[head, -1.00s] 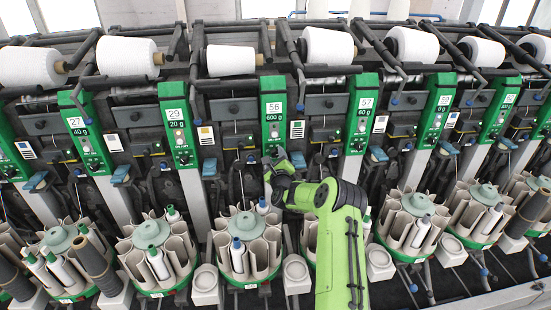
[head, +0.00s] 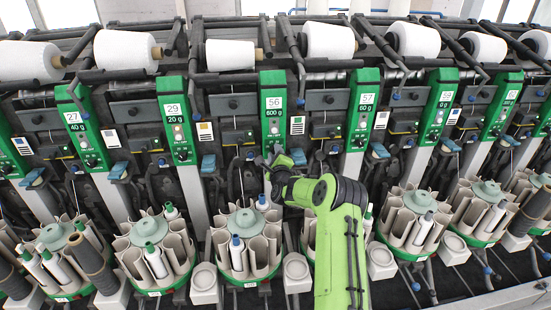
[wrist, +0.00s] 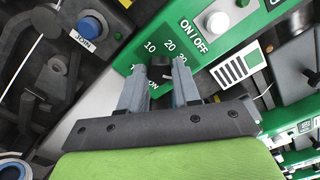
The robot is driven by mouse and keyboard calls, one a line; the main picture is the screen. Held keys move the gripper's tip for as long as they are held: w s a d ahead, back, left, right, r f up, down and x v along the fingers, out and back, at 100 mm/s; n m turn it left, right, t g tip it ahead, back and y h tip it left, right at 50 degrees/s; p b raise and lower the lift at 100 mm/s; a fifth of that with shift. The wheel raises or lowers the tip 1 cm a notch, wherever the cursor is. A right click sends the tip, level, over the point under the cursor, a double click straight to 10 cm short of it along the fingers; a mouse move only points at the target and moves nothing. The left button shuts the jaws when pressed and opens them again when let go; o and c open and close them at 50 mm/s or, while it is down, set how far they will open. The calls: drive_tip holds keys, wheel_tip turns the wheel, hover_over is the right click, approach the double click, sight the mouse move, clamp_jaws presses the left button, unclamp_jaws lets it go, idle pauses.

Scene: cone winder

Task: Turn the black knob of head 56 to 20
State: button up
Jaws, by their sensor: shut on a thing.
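The green panel of head 56 (head: 273,112) stands in the middle of the head view, with the number 56 at its top. My gripper (head: 269,160) is at the panel's lower end, and my wrist hides most of that part. In the wrist view, my gripper (wrist: 160,84) has its two grey fingers on either side of the black knob (wrist: 160,65) and is shut on it. The dial marks 10, 20 and 30 (wrist: 168,48) show around the knob. The knob's exact pointing direction is hard to make out.
A white ON/OFF button (wrist: 217,22) sits on the panel near the knob. A blue JOIN button (wrist: 90,25) is to the left. Similar panels stand on both sides, such as head 29 (head: 177,120) and head 57 (head: 362,110). A bobbin magazine (head: 243,220) stands below.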

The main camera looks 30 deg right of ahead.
drive_tip(key=n+b, duration=1.3)
drive_tip(key=shift+a+f+n, duration=0.1)
drive_tip(key=shift+f+n, duration=0.2)
drive_tip(key=shift+f, duration=0.05)
drive_tip(key=shift+r+n+b, duration=0.1)
drive_tip(key=shift+n+b, duration=1.2)
drive_tip(key=shift+n, duration=0.1)
drive_tip(key=o, duration=1.1)
drive_tip(key=shift+c, duration=0.2)
drive_tip(key=shift+r, duration=0.1)
